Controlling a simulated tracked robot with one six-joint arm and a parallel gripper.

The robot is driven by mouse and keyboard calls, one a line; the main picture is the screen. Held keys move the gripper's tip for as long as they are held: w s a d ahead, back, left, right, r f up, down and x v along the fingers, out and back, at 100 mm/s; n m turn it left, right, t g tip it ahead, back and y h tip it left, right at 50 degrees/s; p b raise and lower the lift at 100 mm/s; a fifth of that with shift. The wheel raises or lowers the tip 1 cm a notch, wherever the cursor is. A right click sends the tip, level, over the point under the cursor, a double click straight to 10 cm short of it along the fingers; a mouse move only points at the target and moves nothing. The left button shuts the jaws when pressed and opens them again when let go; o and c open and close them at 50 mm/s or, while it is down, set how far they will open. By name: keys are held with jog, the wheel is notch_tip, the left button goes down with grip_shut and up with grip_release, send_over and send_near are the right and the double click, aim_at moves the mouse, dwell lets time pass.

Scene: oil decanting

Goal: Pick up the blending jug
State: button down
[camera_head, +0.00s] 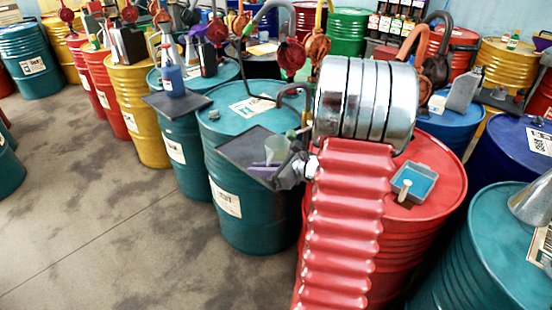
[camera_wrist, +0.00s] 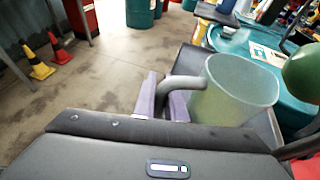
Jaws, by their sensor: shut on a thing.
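The blending jug (camera_wrist: 238,88) is a translucent pale green vessel with a grey handle (camera_wrist: 182,84). It stands upright in the wrist view, and it also shows in the head view (camera_head: 277,147). My gripper (camera_wrist: 163,97) has its purple fingers closed on the jug's handle, on the left side of the jug in the wrist view. In the head view my gripper (camera_head: 264,171) is partly hidden by my wrist.
Teal (camera_head: 250,220), red (camera_head: 440,185) and yellow (camera_head: 136,110) drums stand close together, with pumps and bottles on top. A blue-filled tray (camera_head: 414,182) sits on the red drum. The floor (camera_head: 90,200) at left is clear. Traffic cones (camera_wrist: 40,65) stand far left.

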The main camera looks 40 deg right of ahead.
jog(key=shift+r, duration=0.1)
jog(key=shift+r, duration=0.5)
jog(key=shift+s+d+r, duration=0.1)
jog(key=shift+s+r, duration=0.05)
jog(key=shift+r, duration=0.05)
jog(key=s+d, duration=0.2)
jog(key=s, duration=0.6)
jog(key=s+d, duration=0.2)
jog(key=s, duration=0.7)
jog(key=shift+d, duration=0.4)
